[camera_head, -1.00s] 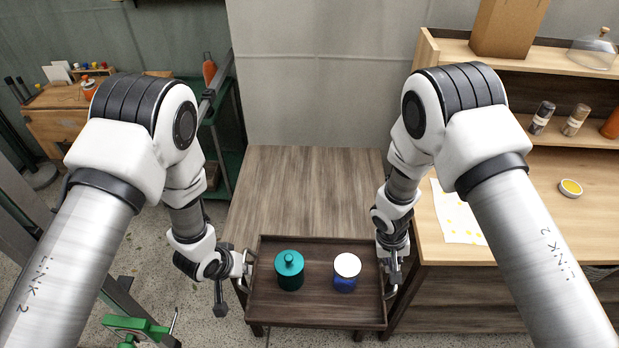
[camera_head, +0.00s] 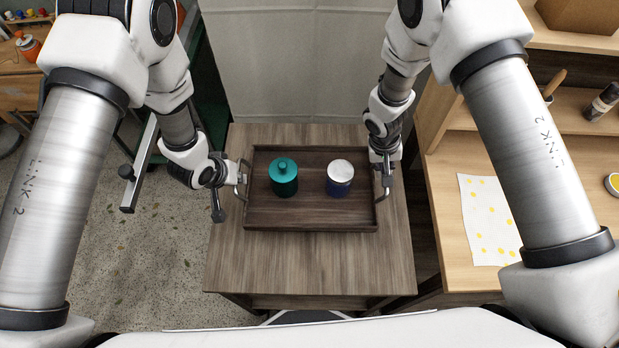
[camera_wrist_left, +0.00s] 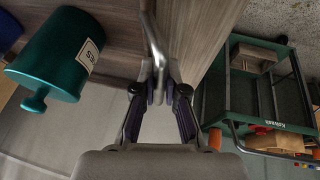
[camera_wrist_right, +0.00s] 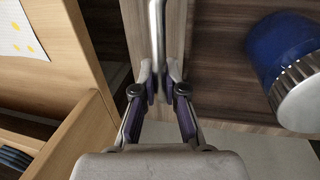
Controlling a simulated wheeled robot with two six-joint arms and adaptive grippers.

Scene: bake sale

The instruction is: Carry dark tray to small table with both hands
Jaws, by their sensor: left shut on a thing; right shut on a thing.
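The dark tray (camera_head: 310,216) is over the small wooden table (camera_head: 310,262), level, near its back part; whether it rests on the top or hovers just above is hard to tell. A teal lidded canister (camera_head: 283,178) and a blue jar with a white lid (camera_head: 339,178) stand upright in it. My left gripper (camera_head: 238,180) is shut on the tray's left handle, a metal bar also seen in the left wrist view (camera_wrist_left: 154,45). My right gripper (camera_head: 382,180) is shut on the right handle, whose bar shows in the right wrist view (camera_wrist_right: 157,35).
A light wooden shelf unit (camera_head: 450,190) with a yellow-dotted paper (camera_head: 490,220) stands close on the right. A green cart (camera_wrist_left: 262,90) is beside the table in the left wrist view. The table's front part is bare. A grey panel (camera_head: 295,60) stands behind.

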